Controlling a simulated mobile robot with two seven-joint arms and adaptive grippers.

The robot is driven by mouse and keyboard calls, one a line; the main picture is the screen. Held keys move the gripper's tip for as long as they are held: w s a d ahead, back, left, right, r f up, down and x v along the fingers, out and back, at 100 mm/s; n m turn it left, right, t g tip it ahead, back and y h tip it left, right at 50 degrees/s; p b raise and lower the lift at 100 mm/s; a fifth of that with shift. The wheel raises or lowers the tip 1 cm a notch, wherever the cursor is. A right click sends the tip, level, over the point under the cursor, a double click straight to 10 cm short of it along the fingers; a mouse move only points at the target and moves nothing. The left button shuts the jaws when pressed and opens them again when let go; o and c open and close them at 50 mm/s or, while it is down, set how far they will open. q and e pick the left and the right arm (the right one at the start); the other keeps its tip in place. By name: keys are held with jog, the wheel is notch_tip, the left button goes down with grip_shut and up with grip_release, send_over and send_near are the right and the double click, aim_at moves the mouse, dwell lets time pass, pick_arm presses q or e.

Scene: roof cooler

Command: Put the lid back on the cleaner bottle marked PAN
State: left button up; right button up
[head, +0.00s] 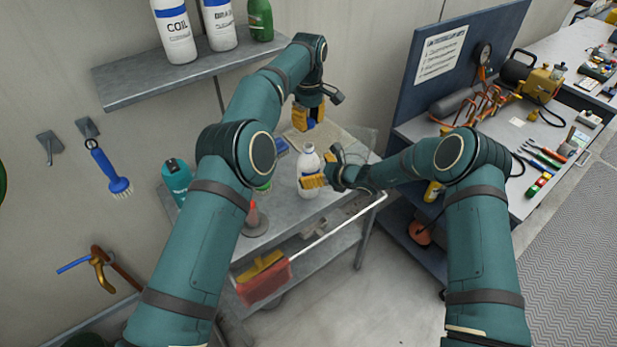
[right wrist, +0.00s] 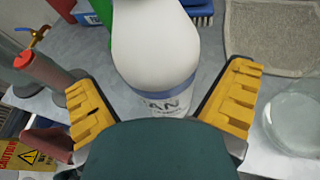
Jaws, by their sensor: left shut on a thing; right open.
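The white cleaner bottle (head: 309,186) stands upright on the grey cart top. In the right wrist view the bottle (right wrist: 155,50) has a blue-banded label, on which "AN" can be read. My right gripper (head: 318,180) is open, with its yellow fingers on either side of the bottle; in the right wrist view the gripper (right wrist: 163,80) shows gaps beside the bottle. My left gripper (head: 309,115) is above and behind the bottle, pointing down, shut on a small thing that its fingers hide. I cannot make out the lid.
A clear round dish (right wrist: 295,120) and a beige mat (right wrist: 270,35) lie beside the white bottle. A wall shelf (head: 185,75) with several bottles is above left.

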jog(key=shift+x, duration=1.2)
jog(key=c, duration=1.2)
